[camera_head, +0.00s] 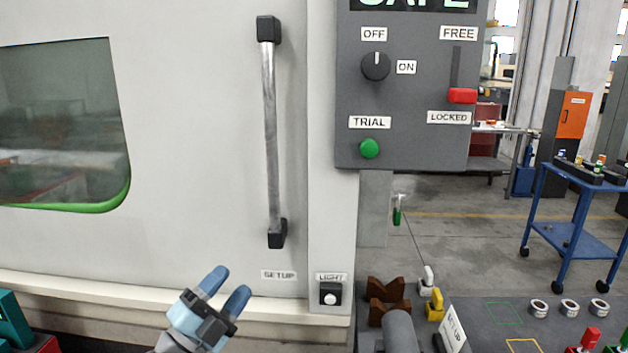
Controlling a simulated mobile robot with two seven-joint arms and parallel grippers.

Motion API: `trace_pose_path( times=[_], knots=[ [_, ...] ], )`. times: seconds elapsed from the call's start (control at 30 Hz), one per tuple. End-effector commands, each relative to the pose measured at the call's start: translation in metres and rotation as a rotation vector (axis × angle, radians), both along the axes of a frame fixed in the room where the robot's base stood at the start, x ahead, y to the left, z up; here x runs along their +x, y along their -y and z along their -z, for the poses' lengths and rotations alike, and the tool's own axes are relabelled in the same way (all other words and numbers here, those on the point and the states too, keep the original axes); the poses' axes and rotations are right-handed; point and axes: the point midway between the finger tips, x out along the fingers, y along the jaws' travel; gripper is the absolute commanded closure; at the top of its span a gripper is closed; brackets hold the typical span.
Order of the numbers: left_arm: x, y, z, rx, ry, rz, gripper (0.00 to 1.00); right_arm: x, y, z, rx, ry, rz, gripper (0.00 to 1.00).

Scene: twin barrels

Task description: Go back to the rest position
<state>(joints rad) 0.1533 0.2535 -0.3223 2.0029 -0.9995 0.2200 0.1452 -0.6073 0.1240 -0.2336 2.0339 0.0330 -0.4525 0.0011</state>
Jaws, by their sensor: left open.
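My left gripper (225,290) shows at the bottom, left of centre, with two blue fingers pointing up and to the right. The fingers are apart with nothing between them. It is in front of the lower part of a white machine door (190,150), below the door's vertical metal handle (270,140) and apart from it. My right gripper is not clearly in view.
A grey control panel (415,95) has a black knob (375,66), a red slider (462,95) and a green button (369,148). A dark bench (480,320) at lower right holds brown V-blocks (388,295) and several metal rings. A blue cart (585,240) stands behind.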

Motion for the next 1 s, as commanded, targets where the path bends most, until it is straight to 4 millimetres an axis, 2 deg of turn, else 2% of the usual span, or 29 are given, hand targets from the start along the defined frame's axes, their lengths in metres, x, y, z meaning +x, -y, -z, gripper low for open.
trace_pose_path(
  times=[0.03,0.17,0.27,0.4,0.5,0.6,0.8,0.83,0.9,1.0],
  knots=[
    [-0.006,-0.007,0.028,-0.073,-0.1,-0.018,0.49,0.0,0.0,0.0,0.0,0.0,0.0,0.57],
    [-0.023,-0.025,0.097,-0.256,-0.358,-0.076,0.49,0.0,0.0,0.0,0.0,0.0,0.0,0.57],
    [-0.045,-0.037,0.154,-0.384,-0.568,-0.129,0.49,0.0,0.0,0.0,0.0,0.0,0.0,0.57],
    [-0.087,-0.048,0.231,-0.539,-0.858,-0.202,0.49,0.0,0.0,0.0,-0.001,0.0,-0.001,0.57],
    [-0.124,-0.051,0.279,-0.63,-1.051,-0.25,0.49,0.0,0.0,0.0,-0.001,0.0,-0.001,0.57],
    [-0.162,-0.051,0.318,-0.704,-1.223,-0.292,0.49,0.0,0.0,0.0,-0.001,0.0,-0.001,0.57],
    [-0.24,-0.046,0.376,-0.826,-1.524,-0.353,0.49,0.0,0.0,0.0,-0.001,0.0,-0.001,0.57],
    [-0.244,-0.045,0.369,-0.834,-1.54,-0.356,0.49,0.0,0.0,-0.01,-0.001,0.0,-0.001,0.57],
    [-0.239,-0.047,0.343,-0.822,-1.52,-0.353,0.49,0.0,0.001,-0.031,-0.007,0.0,-0.002,0.57],
    [-0.24,-0.048,0.322,-0.814,-1.512,-0.354,0.49,0.0,0.002,-0.056,-0.012,0.014,-0.005,0.57]
  ],
)
